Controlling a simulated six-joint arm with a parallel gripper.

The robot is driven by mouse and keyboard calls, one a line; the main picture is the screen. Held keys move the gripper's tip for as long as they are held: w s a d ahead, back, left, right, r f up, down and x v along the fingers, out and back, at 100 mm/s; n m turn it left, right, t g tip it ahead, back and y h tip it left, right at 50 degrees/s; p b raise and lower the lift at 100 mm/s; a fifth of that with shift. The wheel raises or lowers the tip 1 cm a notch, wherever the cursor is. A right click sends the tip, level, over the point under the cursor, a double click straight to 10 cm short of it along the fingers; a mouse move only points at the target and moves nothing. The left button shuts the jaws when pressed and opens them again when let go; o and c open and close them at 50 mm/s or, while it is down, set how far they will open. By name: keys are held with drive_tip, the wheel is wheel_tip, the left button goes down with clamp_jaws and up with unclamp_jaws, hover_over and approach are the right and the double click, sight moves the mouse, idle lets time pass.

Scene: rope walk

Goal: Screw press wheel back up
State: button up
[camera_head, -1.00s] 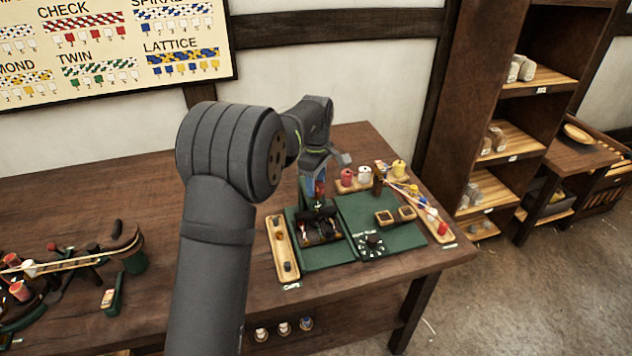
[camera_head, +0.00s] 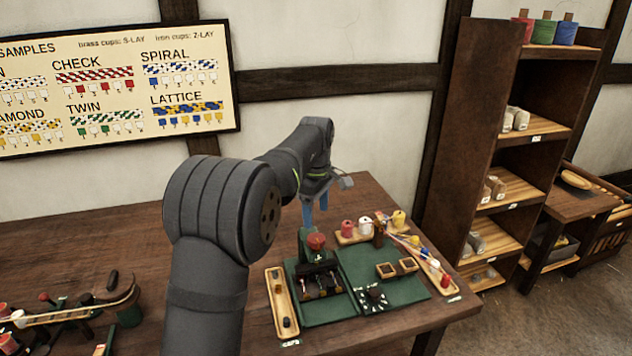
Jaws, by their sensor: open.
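The press (camera_head: 318,280) is a small dark green device on the green mat at the right part of the table. Its red wheel (camera_head: 316,241) sits on top of the press head. My gripper (camera_head: 315,208) points down above the wheel with its blue fingers. It is open and empty, and a gap shows between the fingertips and the wheel. The fingers are small in this view, and the arm comes in from the lower left.
A long wooden tray (camera_head: 281,300) lies left of the press. Thread spools (camera_head: 348,228) stand behind. A rope machine (camera_head: 75,312) is at the far left.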

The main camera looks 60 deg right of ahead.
wheel_tip(320, 180, up, 9)
hover_over(316, 237)
drive_tip(key=shift+a+r, duration=0.1)
drive_tip(key=shift+r, duration=0.1)
drive_tip(key=shift+f, duration=0.1)
idle(0.5)
wheel_tip(316, 237, down, 17)
drive_tip(key=shift+f, duration=0.15)
idle(0.4)
